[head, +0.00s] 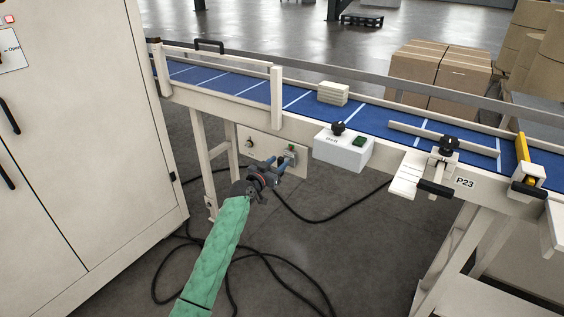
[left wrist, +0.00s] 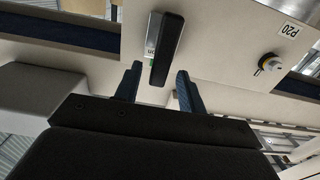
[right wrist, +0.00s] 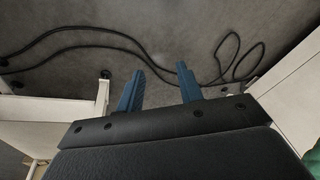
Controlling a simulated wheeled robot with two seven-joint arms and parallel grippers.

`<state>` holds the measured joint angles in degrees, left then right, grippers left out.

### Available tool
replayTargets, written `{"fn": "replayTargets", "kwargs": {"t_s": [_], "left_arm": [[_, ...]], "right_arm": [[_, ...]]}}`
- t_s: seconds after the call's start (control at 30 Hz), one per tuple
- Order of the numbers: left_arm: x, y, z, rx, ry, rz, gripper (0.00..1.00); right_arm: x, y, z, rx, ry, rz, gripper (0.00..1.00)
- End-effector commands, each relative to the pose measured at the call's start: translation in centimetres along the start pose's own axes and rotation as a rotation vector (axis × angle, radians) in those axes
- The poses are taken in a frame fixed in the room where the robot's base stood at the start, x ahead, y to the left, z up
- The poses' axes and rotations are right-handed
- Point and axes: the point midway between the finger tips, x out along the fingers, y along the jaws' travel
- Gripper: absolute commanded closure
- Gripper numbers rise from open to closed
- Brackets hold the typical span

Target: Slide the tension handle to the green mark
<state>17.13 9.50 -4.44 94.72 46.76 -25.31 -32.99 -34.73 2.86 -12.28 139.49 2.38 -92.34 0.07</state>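My left gripper (head: 279,164) is at the front panel (head: 258,144) below the conveyor. In the left wrist view its blue fingers (left wrist: 158,85) are open. A black bar handle (left wrist: 168,48) lies ahead between them, with a gap to each finger. Another black handle (head: 436,188) sits on a white sliding plate by the P23 label; I cannot tell which is the tension handle. My right gripper (right wrist: 160,88) is open and empty over the floor, outside the head view.
A round knob (left wrist: 270,64) and a P20 label (left wrist: 289,30) share the panel. A white box (head: 343,148) with a black knob and green button is to the right. Black cables (head: 325,218) lie on the floor. A tall cabinet (head: 80,150) stands at left.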

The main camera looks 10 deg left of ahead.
Motion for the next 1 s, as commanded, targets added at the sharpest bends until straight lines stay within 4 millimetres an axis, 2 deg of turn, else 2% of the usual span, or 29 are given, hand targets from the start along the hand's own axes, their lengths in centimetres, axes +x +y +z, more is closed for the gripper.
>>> {"fn": "replayTargets", "kwargs": {"t_s": [0.1, 0.3, 0.77, 1.0], "left_arm": [[-1.8, 0.0, 0.2, 0.0, 0.001, 0.0, 0.6], [-3.5, 0.0, 0.1, 0.0, 0.0, 0.0, 0.6], [-3.8, 0.0, 0.0, -0.021, 0.0, 0.001, 0.6], [-4.2, 1.5, 3.0, -0.107, -0.186, 0.061, 0.6]], "right_arm": [[1.1, -0.2, -0.1, -0.006, 0.01, -0.008, 0.64], [1.8, -0.3, -0.3, -0.014, 0.025, -0.011, 0.64], [1.6, -0.7, -0.4, -0.012, 0.031, -0.018, 0.64], [1.6, -1.0, -0.1, -0.005, 0.02, -0.023, 0.64]]}}
